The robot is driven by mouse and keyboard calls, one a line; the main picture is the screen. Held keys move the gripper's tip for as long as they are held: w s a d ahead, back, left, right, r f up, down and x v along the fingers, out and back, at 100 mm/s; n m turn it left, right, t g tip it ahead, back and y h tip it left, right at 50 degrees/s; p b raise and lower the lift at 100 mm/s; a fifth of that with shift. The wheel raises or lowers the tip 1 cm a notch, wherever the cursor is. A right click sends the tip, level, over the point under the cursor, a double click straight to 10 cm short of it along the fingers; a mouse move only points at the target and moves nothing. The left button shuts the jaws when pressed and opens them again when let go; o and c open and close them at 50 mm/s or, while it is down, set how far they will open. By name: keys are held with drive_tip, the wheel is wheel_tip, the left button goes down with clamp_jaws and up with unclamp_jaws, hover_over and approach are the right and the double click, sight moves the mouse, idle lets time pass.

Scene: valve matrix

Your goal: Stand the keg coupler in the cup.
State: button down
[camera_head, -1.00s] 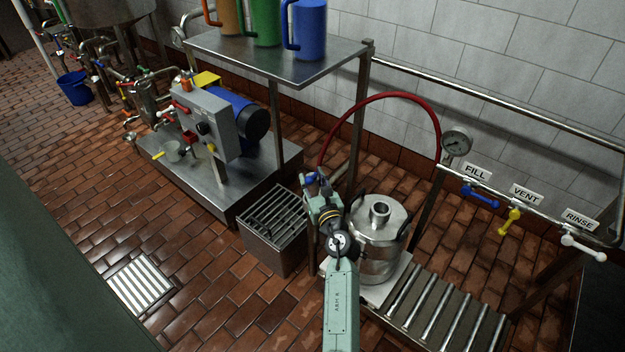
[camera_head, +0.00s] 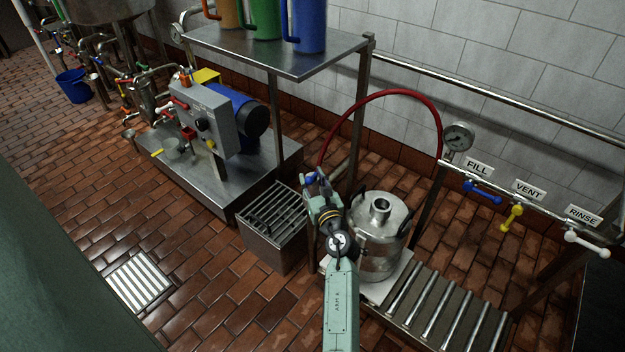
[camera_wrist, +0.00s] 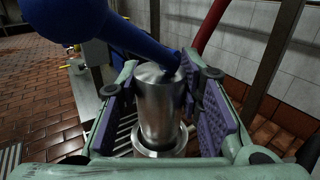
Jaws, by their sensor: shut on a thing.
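The keg coupler is a silver metal cylinder (camera_wrist: 157,105) with a blue ball-ended lever (camera_wrist: 140,38) and a red hose. It stands about upright between the purple pads of my gripper (camera_wrist: 163,98), which is shut on it. In the head view, its blue lever (camera_head: 311,179) shows just beyond my gripper (camera_head: 322,203), left of the keg. A wider metal ring (camera_wrist: 184,140), which looks like the rim of the cup, surrounds the coupler's lower end in the wrist view. I cannot tell how deep the coupler sits. The cup is hidden by my arm in the head view.
A steel keg (camera_head: 381,240) stands close to the right of my gripper. A grated drain box (camera_head: 275,228) is on the left. The red hose (camera_head: 400,92) arches behind, near a shelf post (camera_head: 358,125). Roller conveyor (camera_head: 440,305) lies right.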

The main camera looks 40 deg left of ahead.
drive_tip(key=shift+f+b, duration=0.4)
drive_tip(key=shift+f, duration=0.05)
drive_tip(key=shift+s+f+b, duration=0.25)
drive_tip(key=shift+f+b, duration=0.4)
drive_tip(key=shift+b, duration=0.2)
idle(0.4)
drive_tip(key=shift+w+r+p, duration=0.15)
drive_tip(key=shift+r+p, duration=0.2)
drive_tip(key=shift+p, duration=0.5)
drive_tip(key=shift+r, duration=0.2)
drive_tip(key=shift+w+r+p, duration=0.15)
drive_tip(key=shift+r+p, duration=3.25)
drive_tip(key=shift+p, duration=0.25)
drive_tip(key=shift+d+f, duration=0.1)
